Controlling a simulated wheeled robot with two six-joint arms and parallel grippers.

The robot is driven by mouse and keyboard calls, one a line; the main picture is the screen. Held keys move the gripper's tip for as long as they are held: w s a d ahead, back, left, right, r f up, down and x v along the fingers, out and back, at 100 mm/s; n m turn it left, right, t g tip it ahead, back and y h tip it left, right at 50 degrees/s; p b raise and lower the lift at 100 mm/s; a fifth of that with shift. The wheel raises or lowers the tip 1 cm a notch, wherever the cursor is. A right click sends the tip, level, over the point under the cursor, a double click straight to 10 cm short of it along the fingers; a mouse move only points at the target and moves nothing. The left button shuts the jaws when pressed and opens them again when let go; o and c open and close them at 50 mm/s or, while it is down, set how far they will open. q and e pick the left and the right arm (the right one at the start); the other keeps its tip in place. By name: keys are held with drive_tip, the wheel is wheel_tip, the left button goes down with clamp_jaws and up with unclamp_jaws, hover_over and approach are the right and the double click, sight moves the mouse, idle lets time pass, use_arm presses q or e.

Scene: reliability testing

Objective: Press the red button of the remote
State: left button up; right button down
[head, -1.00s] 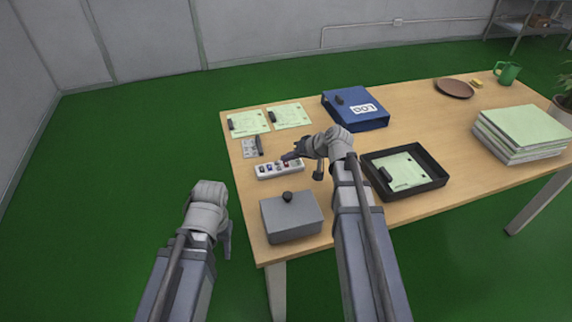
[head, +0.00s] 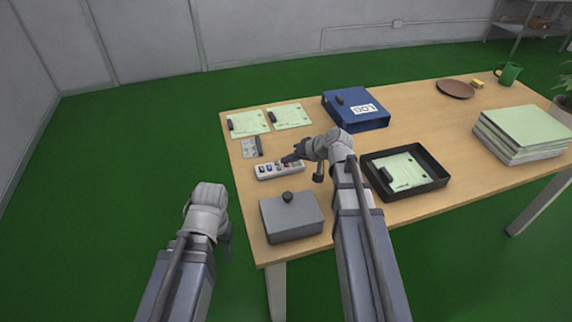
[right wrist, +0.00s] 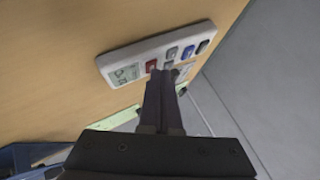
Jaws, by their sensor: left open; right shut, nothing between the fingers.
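The white remote (head: 266,171) lies on the table near its left edge, with a row of coloured buttons. In the right wrist view the remote (right wrist: 113,61) shows a small screen, a red button (right wrist: 151,65) beside that screen, then grey, blue and dark buttons. My right gripper (head: 289,158) is shut and empty, pointing at the remote's top. In the right wrist view its fingertips (right wrist: 162,73) overlap the remote close beside the red button; I cannot tell whether they touch. My left gripper (head: 228,240) is open and empty, off the table's left side.
A grey box with a black knob (head: 290,222) stands in front of the remote. A black tray (head: 438,181) with a clipboard lies to the right. Behind are a blue LOG binder (head: 345,115), two green clipboards (head: 247,124) and a small button panel (head: 249,149).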

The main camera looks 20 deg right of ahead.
sight(288, 166)
drive_tip(key=shift+r, duration=0.1)
idle(0.3)
drive_tip(key=shift+r+p, duration=0.6)
drive_tip(key=shift+p, duration=0.2)
drive_tip(key=shift+r, duration=0.1)
wheel_tip(288, 166, up, 5)
drive_tip(key=p, duration=0.5)
idle(0.5)
